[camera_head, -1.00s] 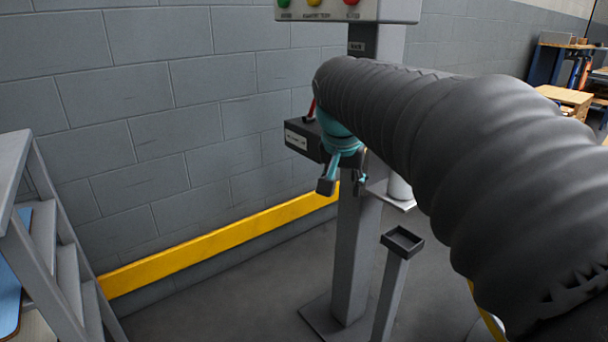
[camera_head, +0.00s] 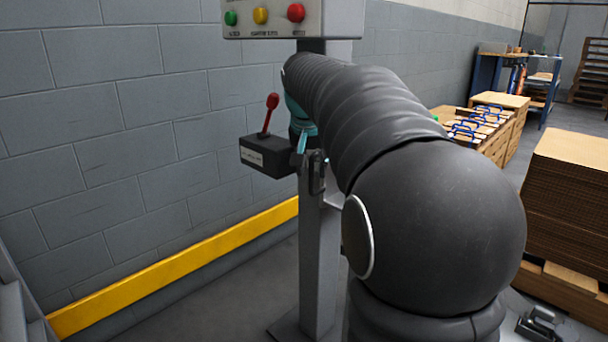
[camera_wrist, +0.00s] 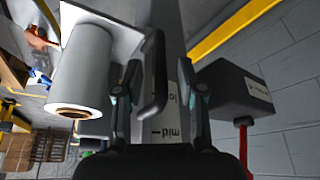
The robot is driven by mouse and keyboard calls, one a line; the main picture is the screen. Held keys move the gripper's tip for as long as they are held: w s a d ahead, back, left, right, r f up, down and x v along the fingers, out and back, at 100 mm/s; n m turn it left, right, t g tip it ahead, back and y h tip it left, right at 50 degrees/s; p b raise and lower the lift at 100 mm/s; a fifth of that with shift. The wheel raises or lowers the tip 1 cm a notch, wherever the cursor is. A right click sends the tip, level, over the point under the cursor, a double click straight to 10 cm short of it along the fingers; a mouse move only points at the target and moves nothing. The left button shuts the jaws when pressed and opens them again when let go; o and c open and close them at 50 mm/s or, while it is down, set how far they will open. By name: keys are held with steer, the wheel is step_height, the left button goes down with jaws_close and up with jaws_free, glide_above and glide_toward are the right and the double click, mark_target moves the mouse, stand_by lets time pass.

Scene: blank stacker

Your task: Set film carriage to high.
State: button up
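The film carriage shows in the wrist view as a pale plate (camera_wrist: 118,30) with a white film roll (camera_wrist: 82,70) on it, beside the grey mast (camera_wrist: 172,25). A dark bent handle (camera_wrist: 156,80) stands in front of the mast. Mast labels read "mid" and, partly hidden, apparently "lo". My gripper (camera_wrist: 160,72) is open, one finger on each side of the handle, with gaps visible; I cannot tell any contact. In the head view my gripper (camera_head: 312,165) is at the mast (camera_head: 318,255), and my arm hides most of the carriage.
A black box (camera_head: 266,155) with a red lever (camera_head: 270,115) is close left of my gripper. A panel with coloured buttons (camera_head: 290,18) sits above. A yellow rail (camera_head: 170,268) runs along the wall. Cardboard stacks (camera_head: 565,200) stand to the right.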

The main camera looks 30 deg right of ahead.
steer(key=shift+b+x, duration=0.3)
steer(key=shift+x, duration=1.3)
jaws_close()
